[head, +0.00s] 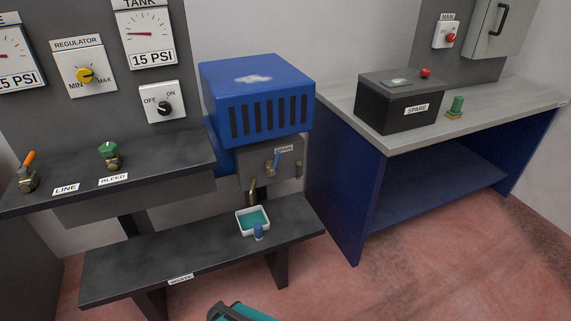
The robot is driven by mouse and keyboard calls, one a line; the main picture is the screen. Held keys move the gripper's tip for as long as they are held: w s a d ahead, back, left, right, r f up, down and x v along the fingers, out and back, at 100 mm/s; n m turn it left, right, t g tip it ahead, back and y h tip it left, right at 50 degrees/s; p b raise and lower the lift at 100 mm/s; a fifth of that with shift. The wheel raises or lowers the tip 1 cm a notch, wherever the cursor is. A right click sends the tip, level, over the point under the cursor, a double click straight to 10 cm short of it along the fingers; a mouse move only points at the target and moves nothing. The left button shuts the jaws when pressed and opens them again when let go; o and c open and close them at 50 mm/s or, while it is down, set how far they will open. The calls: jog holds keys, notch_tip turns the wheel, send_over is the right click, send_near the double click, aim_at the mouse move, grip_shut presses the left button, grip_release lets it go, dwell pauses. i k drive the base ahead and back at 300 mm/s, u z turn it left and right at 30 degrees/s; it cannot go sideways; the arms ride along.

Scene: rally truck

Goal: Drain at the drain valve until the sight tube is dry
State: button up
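The drain valve (272,163) has a blue handle and a brass body. It sits on the grey box (255,172) under the blue ribbed unit, beside a label reading DRAIN. A short tan, dark-edged piece (252,192) hangs below that box; I cannot tell whether it is the sight tube. A small upright cylinder (299,170) is at the box's right edge, too small to read for liquid. A white tray (239,224) with teal liquid stands below on the dark bench, a small blue piece (258,232) at its front.
The bench (190,252) bears a WASTE label. On the left shelf are the LINE valve (28,178) and green BLEED knob (109,152). Gauges above read 15 PSI. A SPARE box (392,105) stands on the right workbench (500,105). Red floor lies open in front.

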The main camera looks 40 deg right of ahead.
aim_at(272, 172)
jog(key=z, duration=0.3)
jog(key=k, duration=1.2)
jog(key=u, duration=0.75)
jog(key=i, duration=1)
jog(key=u, duration=0.05)
